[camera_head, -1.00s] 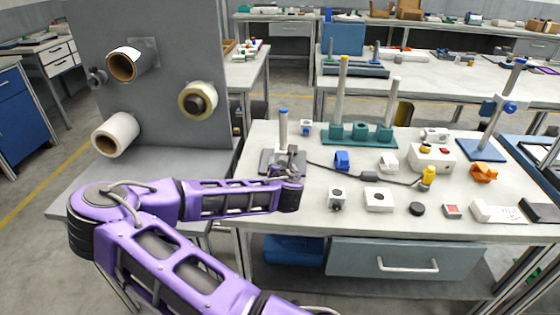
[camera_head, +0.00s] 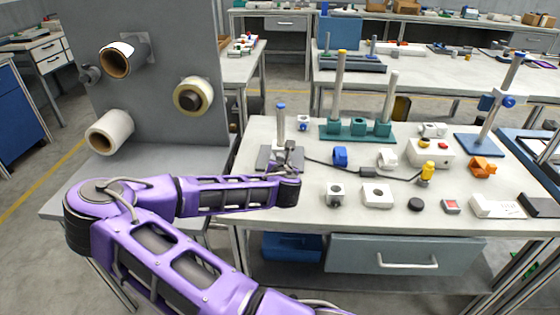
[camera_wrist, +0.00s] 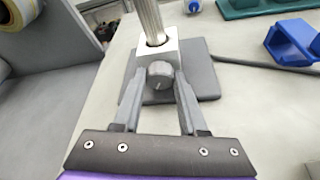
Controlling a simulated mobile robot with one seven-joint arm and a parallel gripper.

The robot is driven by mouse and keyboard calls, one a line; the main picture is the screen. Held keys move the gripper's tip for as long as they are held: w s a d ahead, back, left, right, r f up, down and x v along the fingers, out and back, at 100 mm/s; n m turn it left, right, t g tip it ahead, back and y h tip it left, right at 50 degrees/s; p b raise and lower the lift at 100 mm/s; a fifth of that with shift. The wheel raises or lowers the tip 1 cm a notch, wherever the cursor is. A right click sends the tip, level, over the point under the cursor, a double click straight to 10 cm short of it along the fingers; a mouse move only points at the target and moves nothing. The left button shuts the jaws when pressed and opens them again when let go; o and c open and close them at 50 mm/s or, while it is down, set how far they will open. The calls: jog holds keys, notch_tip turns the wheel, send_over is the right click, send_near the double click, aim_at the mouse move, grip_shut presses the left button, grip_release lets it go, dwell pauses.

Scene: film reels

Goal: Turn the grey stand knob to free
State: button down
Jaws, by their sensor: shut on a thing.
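The grey knob (camera_wrist: 160,76) sits on the front of the stand's pale metal block (camera_wrist: 158,50), and a faint mark shows on its face. A round metal post (camera_wrist: 149,18) rises from the block, and a dark grey base plate (camera_wrist: 203,80) lies flat under it on the bench. My gripper (camera_wrist: 159,80) is shut on the knob, one finger on each side. In the head view, the stand's post (camera_head: 281,127) has a blue top, and my gripper (camera_head: 289,154) is at the front of the stand. The knob is too small to make out there.
A dark cable (camera_head: 333,165) runs right from near the stand. A blue clamp piece (camera_head: 340,156) and a teal stand with posts (camera_head: 357,129) are to the right. A grey panel with film rolls (camera_head: 160,90) rises at the left. The front left bench top is clear.

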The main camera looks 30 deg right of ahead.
jog(key=shift+r, duration=0.1)
jog(key=shift+a+n+g+h+p, duration=0.1)
jog(key=shift+n+g+h+p, duration=0.2)
jog(key=shift+n+p, duration=0.3)
jog(key=shift+w+n+g+h+p, duration=0.15)
jog(key=shift+n+g+h+p, duration=0.45)
jog(key=shift+n+h, duration=0.5)
jog(key=shift+n, duration=0.3)
jog(key=shift+c, duration=2.2)
grip_release()
jog(key=shift+a, duration=0.15)
